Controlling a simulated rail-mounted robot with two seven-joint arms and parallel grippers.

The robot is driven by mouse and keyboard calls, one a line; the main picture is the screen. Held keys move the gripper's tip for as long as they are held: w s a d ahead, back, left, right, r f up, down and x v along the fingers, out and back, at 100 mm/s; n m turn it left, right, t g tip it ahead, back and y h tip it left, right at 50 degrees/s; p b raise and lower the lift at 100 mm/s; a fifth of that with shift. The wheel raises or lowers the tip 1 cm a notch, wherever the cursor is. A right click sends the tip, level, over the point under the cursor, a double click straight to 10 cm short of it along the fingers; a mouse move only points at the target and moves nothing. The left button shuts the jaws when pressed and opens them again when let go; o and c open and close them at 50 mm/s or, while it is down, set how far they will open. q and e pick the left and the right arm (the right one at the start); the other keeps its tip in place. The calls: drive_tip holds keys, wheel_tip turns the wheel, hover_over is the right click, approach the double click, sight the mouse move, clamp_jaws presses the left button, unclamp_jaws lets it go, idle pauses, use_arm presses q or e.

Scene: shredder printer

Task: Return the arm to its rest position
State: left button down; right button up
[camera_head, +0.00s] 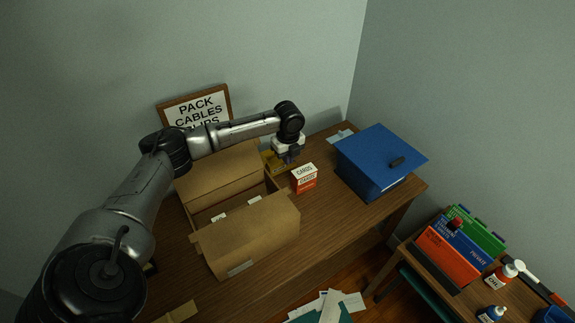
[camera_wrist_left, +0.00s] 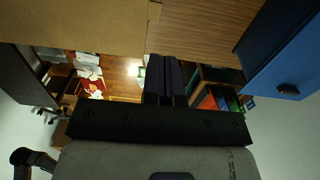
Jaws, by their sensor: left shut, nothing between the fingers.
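My left arm comes in from the left and reaches over the open cardboard box (camera_head: 245,232). My left gripper (camera_head: 284,163) hangs at its end, beside the box's far right side and just behind a small red and white cards box (camera_head: 304,179). In the left wrist view the fingers (camera_wrist_left: 165,75) are together, with nothing held between them. Cardboard (camera_wrist_left: 75,25) fills the upper left of that view. My right gripper is not in view.
A large blue box (camera_head: 375,165) stands at the table's right and shows in the left wrist view (camera_wrist_left: 285,55). A framed sign (camera_head: 197,108) stands at the back wall. A lower side table with books (camera_head: 460,250) and bottles is at right. The brown tabletop (camera_head: 335,222) is clear at front right.

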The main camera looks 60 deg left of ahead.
use_arm(q)
drive_tip(key=shift+r, duration=0.5)
